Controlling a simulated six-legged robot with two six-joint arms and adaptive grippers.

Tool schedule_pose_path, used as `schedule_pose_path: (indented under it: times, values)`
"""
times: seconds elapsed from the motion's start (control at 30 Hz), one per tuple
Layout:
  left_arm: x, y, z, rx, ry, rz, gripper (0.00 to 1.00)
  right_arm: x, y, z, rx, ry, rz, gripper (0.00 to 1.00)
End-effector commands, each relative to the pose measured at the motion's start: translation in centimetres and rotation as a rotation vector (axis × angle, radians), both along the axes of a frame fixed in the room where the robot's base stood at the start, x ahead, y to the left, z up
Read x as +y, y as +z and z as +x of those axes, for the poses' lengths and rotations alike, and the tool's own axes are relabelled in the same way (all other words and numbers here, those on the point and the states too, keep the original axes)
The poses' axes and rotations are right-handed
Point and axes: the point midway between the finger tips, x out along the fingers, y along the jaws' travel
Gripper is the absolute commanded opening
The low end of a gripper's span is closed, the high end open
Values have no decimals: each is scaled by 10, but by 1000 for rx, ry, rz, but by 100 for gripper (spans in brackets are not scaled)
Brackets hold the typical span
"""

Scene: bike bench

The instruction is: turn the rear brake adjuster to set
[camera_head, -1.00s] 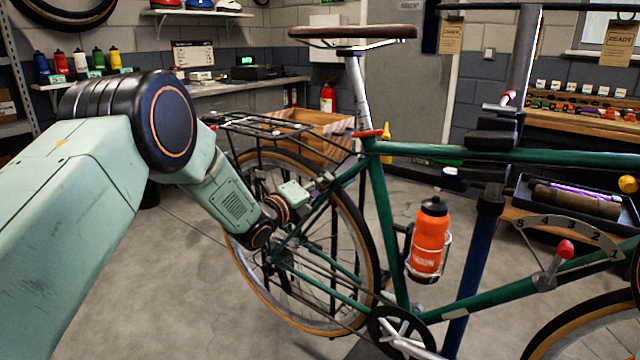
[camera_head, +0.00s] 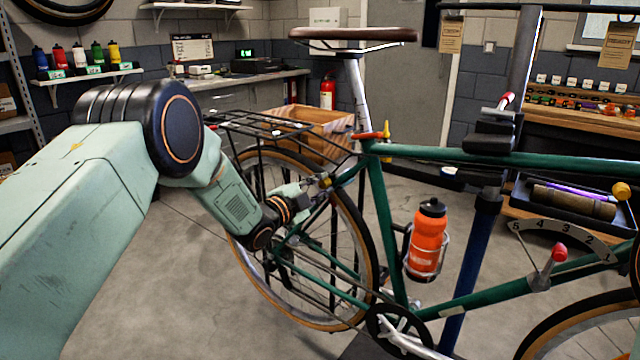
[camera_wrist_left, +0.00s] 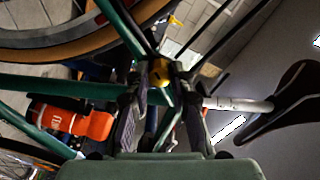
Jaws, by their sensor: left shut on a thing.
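My left gripper (camera_head: 322,184) reaches in from the left to the rear of the green bike frame, just below the seat tube top and above the rear wheel. It is shut on a small yellow brake adjuster (camera_wrist_left: 160,72). In the left wrist view, the two dark fingers stand on either side of the adjuster, where the green frame tubes meet. In the head view the adjuster is mostly hidden by the fingers, and no set mark can be made out. My right gripper is not in view.
The rear wheel (camera_head: 250,285) and rack (camera_head: 255,122) are close to my left wrist. The saddle (camera_head: 352,34) is above, and an orange bottle (camera_head: 427,240) sits in the frame cage. A blue stand post (camera_head: 474,250) holds the bike. The floor at the left is clear.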

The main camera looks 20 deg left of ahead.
Motion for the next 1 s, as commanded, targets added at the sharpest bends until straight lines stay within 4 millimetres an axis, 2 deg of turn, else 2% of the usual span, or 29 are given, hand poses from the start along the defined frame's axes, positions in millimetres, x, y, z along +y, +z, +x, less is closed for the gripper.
schedule_pose_path:
  times: [1.0]
  values:
    - [0,2,1,329,-1,-907,0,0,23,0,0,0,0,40]
